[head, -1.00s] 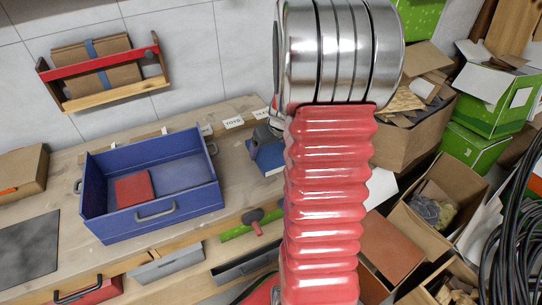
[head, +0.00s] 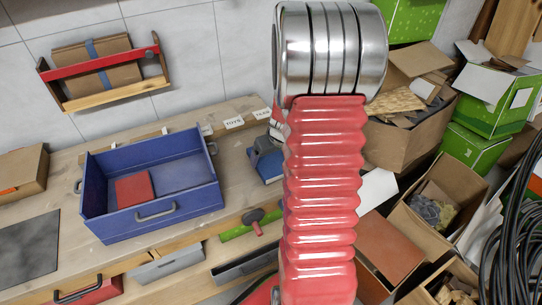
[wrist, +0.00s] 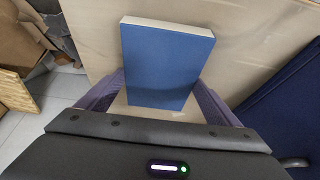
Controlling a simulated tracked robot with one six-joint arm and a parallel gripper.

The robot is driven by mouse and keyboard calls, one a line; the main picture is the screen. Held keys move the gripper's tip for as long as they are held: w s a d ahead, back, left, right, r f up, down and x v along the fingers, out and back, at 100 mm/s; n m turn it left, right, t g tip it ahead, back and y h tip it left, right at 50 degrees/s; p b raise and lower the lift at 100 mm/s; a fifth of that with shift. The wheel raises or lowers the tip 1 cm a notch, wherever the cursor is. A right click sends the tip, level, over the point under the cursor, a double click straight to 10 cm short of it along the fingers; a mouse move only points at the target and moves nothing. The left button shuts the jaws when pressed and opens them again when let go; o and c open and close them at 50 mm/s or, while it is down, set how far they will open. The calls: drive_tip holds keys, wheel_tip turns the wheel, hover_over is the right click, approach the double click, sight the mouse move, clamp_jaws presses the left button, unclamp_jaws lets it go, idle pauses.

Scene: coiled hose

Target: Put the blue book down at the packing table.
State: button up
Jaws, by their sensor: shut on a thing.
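The blue book (wrist: 165,65) is between the two fingers of my gripper (wrist: 160,92) in the wrist view, with its pale page edge at the top. The gripper is shut on it. Behind the book is the pale wooden top of the packing table (wrist: 98,40). In the head view the blue book (head: 270,172) shows at the table's right end, under my gripper (head: 266,150) and partly hidden by my red arm. I cannot tell whether the book touches the tabletop (head: 238,168).
A blue open box (head: 150,190) holding a red book (head: 134,189) stands on the table left of the gripper; its side also shows in the wrist view (wrist: 285,105). Small labels line the table's back edge. Cardboard boxes (head: 405,145) crowd the floor at right.

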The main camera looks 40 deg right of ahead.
drive_tip(key=o, duration=1.2)
drive_tip(key=v, duration=1.2)
drive_tip(key=shift+a, duration=0.1)
drive_tip(key=s+a+r+n, duration=0.1)
drive_tip(key=s+a+r, duration=0.2)
drive_tip(key=a, duration=0.7)
drive_tip(key=s+a+r+n+t, duration=0.1)
drive_tip(key=s+a+r, duration=0.3)
drive_tip(key=a, duration=0.5)
drive_tip(key=s+a+r+n+y, duration=0.1)
drive_tip(key=s+a+r, duration=0.3)
drive_tip(key=a, duration=0.6)
drive_tip(key=shift+s+a+r, duration=0.1)
drive_tip(key=shift+a+r, duration=0.1)
drive_tip(key=shift+r, duration=0.2)
drive_tip(key=shift+s+a+r, duration=0.1)
drive_tip(key=shift+a+r, duration=0.1)
drive_tip(key=shift+r, duration=0.25)
